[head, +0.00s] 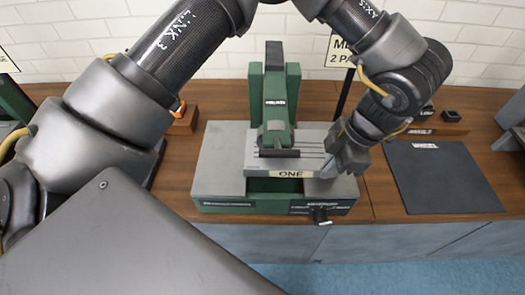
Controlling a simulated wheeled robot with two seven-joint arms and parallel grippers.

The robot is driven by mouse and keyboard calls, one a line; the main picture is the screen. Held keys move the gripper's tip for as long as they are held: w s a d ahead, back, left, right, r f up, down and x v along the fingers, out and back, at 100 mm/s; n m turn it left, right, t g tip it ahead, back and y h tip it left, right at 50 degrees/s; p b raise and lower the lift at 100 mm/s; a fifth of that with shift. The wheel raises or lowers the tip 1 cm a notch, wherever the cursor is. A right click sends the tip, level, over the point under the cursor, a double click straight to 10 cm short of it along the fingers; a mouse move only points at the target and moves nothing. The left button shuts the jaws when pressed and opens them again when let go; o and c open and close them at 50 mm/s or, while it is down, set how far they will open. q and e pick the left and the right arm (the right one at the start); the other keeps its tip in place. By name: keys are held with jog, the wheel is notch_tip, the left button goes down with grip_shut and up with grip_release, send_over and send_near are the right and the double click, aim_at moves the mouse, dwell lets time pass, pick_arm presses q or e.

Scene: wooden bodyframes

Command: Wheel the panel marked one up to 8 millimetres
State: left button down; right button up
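The panel marked ONE (290,175) is a grey plate with the label on its front edge. It sits on a green and grey machine (220,170), under a green upright head (275,105). A small dark knob or crank (319,214) sticks out at the machine's front right. My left gripper (337,163) is at the panel's right edge, pointing down and to the left. I cannot tell whether it touches the panel, and its fingers are too small and dark to show a gap. My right gripper is not in view.
A dark mat (445,178) lies on the wooden bench to the right. A small orange-topped block (182,120) stands at the left, partly hidden by my arm. A sign (340,52) stands behind the machine. Small dark items sit at the back right.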

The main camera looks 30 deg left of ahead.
pick_arm(q)
jog(key=shift+s+a, duration=0.6)
jog(key=shift+a, duration=0.35)
jog(key=shift+s+a, duration=0.55)
jog(key=shift+a, duration=0.35)
jog(key=shift+s+a, duration=0.6)
jog(key=shift+a, duration=0.35)
jog(key=shift+w+d+p, duration=0.15)
jog(key=shift+w+d, duration=0.45)
jog(key=shift+d, duration=0.35)
jog(key=shift+w+d+p, duration=0.2)
jog(key=shift+w+d, duration=0.4)
jog(key=shift+d, duration=0.4)
jog(key=shift+w+d+p, duration=0.15)
jog(key=shift+w+d, duration=0.45)
jog(key=shift+d, duration=0.35)
jog(key=c, duration=1)
grip_release()
jog(key=shift+c, duration=0.2)
jog(key=shift+w+d+p, duration=0.15)
jog(key=shift+w+d, duration=0.3)
jog(key=shift+d, duration=0.25)
jog(key=shift+w+d+p, duration=0.1)
jog(key=shift+w+d, duration=0.35)
jog(key=shift+d, duration=0.25)
jog(key=shift+w+d+p, duration=0.15)
jog(key=shift+w+d, duration=0.3)
jog(key=shift+d, duration=0.25)
